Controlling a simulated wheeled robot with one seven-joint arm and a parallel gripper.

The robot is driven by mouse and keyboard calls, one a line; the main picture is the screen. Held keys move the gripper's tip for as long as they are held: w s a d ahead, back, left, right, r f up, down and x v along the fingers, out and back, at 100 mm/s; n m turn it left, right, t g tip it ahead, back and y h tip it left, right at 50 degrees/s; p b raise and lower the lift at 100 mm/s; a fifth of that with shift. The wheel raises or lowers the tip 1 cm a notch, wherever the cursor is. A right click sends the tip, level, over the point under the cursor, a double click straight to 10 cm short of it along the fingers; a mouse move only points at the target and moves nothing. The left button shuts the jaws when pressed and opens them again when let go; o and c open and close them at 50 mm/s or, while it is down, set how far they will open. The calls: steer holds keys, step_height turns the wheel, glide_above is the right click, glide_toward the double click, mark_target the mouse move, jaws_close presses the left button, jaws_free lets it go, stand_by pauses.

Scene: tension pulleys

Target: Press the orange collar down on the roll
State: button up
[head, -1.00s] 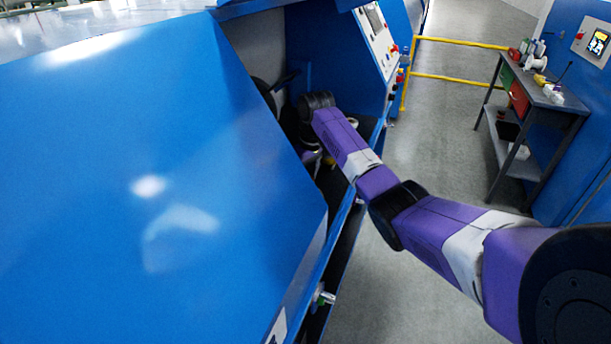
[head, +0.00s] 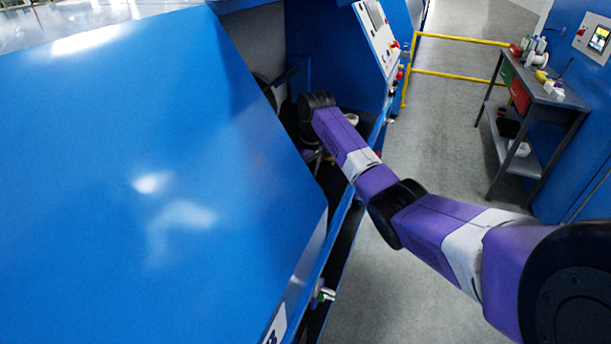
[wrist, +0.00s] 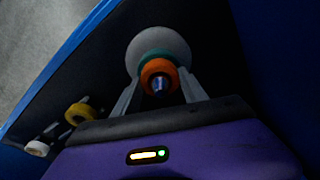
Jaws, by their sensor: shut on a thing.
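In the wrist view, the orange collar (wrist: 157,65) is a ring around a dark metal pin (wrist: 160,85). My gripper (wrist: 160,78) is shut on it, with one grey finger on each side. A teal ring (wrist: 153,53) shows just behind the collar, and the pale round roll (wrist: 150,38) lies behind that. Whether the collar touches the teal ring or the roll, I cannot tell. In the head view, my arm reaches into the blue machine's opening, and the collar, roll and fingers are hidden there.
A yellow ring (wrist: 78,113) and a white piece (wrist: 37,148) sit on pins to the left in the wrist view. The machine's large blue cover (head: 150,150) stands left of my arm. A cluttered workbench (head: 555,95) and yellow rail (head: 455,76) are to the right.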

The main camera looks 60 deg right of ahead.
steer(key=shift+f, duration=0.1)
steer(key=o, duration=1.5)
steer(key=shift+c, duration=0.2)
step_height(320, 180, up, 8)
steer(key=s+b, duration=0.1)
steer(key=shift+a+f, duration=0.15)
steer(key=shift+a, duration=0.05)
